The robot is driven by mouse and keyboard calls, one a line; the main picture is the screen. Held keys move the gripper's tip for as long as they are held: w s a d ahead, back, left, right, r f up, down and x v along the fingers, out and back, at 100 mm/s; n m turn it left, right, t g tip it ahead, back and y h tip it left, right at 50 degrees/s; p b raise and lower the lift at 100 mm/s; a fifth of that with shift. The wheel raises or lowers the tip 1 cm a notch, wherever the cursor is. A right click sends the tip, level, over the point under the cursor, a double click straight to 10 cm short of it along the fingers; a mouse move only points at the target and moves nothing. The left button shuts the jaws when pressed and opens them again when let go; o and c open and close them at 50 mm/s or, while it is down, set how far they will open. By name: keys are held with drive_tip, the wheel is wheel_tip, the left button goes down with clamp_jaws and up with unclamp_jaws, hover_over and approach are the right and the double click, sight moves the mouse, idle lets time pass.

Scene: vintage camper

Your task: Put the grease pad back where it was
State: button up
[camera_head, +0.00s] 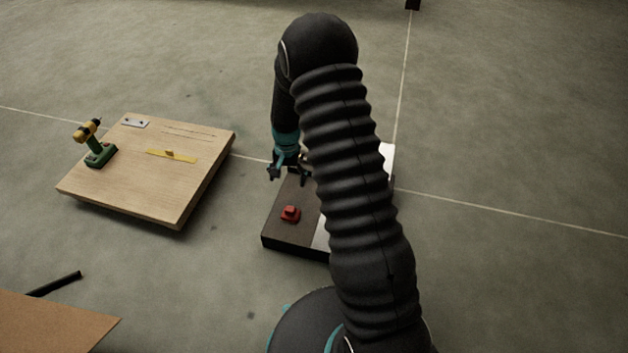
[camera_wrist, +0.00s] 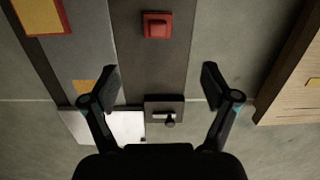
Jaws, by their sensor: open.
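I cannot tell for certain which item is the grease pad. A small red block-like piece (camera_head: 290,214) sits on the dark strip of a low bench; it also shows in the wrist view (camera_wrist: 157,25). A dark square piece with a small light and dark fitting (camera_wrist: 164,101) lies on the same strip at its end, low between my fingers in the wrist view. My gripper (camera_head: 287,174) hangs over the bench's far left part. In the wrist view my gripper (camera_wrist: 158,73) is open and empty, its fingertips either side of the strip between the two pieces.
The bench's dark strip (camera_head: 275,236) adjoins a grey part, mostly hidden by my arm. A white sheet (camera_wrist: 110,126) and orange patches (camera_wrist: 84,87) show beside it. A wooden table (camera_head: 150,190) holds a drill (camera_head: 97,145) and yellow piece (camera_head: 172,156). Floor between is clear.

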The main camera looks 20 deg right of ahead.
drive_tip(key=s+r+n+t, duration=0.1)
drive_tip(key=s+r, duration=0.3)
drive_tip(key=r, duration=0.5)
drive_tip(key=s+r+n+t, duration=0.1)
drive_tip(key=s+r, duration=0.2)
drive_tip(key=r, duration=0.5)
drive_tip(key=s+r+n+t, duration=0.1)
drive_tip(key=s+r, duration=0.3)
drive_tip(key=r, duration=0.5)
drive_tip(key=s+r+n+t, duration=0.1)
drive_tip(key=s+r, duration=0.3)
drive_tip(key=s, duration=0.6)
drive_tip(key=s+r+n+t, duration=0.2)
drive_tip(key=s+r, duration=0.3)
drive_tip(key=s, duration=0.5)
drive_tip(key=shift+a+r+n+h, duration=0.15)
drive_tip(key=shift+a+n+h, duration=0.15)
drive_tip(key=shift+h, duration=0.1)
drive_tip(key=shift+s, duration=0.1)
